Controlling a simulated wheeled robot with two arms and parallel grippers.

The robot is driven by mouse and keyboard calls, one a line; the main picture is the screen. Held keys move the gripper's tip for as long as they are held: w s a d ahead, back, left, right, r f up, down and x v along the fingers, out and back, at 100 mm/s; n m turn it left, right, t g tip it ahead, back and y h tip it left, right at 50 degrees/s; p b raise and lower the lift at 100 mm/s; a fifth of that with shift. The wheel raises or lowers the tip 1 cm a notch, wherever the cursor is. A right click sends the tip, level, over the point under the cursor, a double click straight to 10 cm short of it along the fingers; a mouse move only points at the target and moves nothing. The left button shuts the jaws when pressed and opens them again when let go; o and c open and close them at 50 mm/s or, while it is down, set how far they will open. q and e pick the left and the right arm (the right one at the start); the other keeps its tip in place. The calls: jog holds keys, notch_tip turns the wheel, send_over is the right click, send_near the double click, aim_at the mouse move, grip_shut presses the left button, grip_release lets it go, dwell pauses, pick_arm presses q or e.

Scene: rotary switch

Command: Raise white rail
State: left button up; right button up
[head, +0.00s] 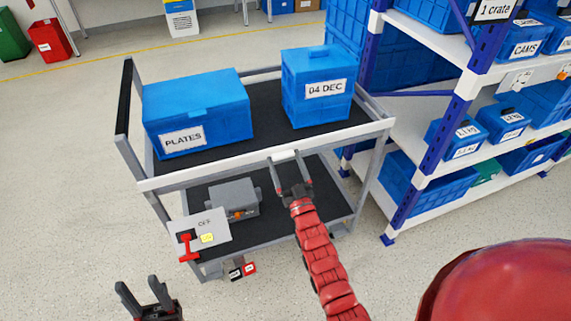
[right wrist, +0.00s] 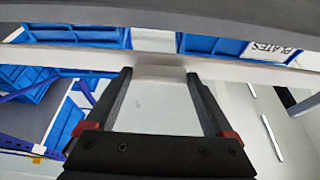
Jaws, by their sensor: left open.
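The white rail (head: 215,169) runs along the front edge of the cart's upper shelf, and it crosses the right wrist view (right wrist: 75,59). A short white block (head: 285,156) sits at the rail's middle and shows in the right wrist view (right wrist: 158,76). My right gripper (head: 289,164) is at this block from the front, its fingers wide apart on either side of it. In the right wrist view the fingertips (right wrist: 160,80) are close to the block's sides; contact is not clear. My left gripper (head: 137,287) is open and empty, low at the left, away from the cart.
On the upper shelf stand a blue PLATES box (head: 220,112) and a blue 04 DEC box (head: 315,105). A grey box (head: 232,198) is on the lower shelf. A panel with a red lever (head: 186,246) hangs at the cart's front left. A crate rack (head: 400,200) stands right.

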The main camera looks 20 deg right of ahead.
jog(key=shift+o, duration=0.9)
jog(key=shift+r, duration=0.3)
jog(key=shift+f, duration=0.15)
jog(key=b+v, duration=0.2)
jog(key=v, duration=1.5)
jog(key=shift+s, duration=0.15)
